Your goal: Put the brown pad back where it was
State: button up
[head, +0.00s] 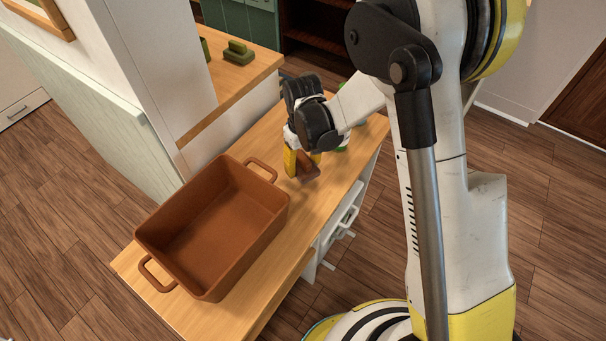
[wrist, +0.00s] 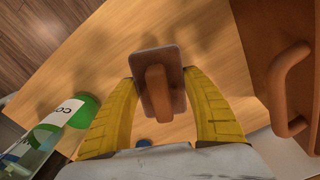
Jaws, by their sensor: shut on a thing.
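The brown pad (head: 308,172) is a small rectangular block with a raised handle. My gripper (head: 302,160) has its yellow fingers shut on it, over the wooden counter (head: 345,160), just right of the large brown tray's far end. In the wrist view the pad (wrist: 150,62) sits between the two yellow fingertips, with its handle facing the camera. Shadows fall on the wood around it, and I cannot tell whether its underside touches the counter. Part of the pad is hidden by the fingers in the head view.
The empty brown tray (head: 160,215) with two loop handles fills the counter's near part. A bottle with a green band and white label (wrist: 68,112) stands close to my left finger in the wrist view. A green handled block (head: 238,54) rests on another wooden surface behind.

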aim_at(303, 172)
jog(key=shift+f+b, duration=0.9)
jog(key=shift+f, duration=1)
jog(key=shift+f, duration=0.1)
jog(key=shift+f, duration=0.15)
jog(key=o, duration=1.3)
jog(key=shift+r, duration=0.2)
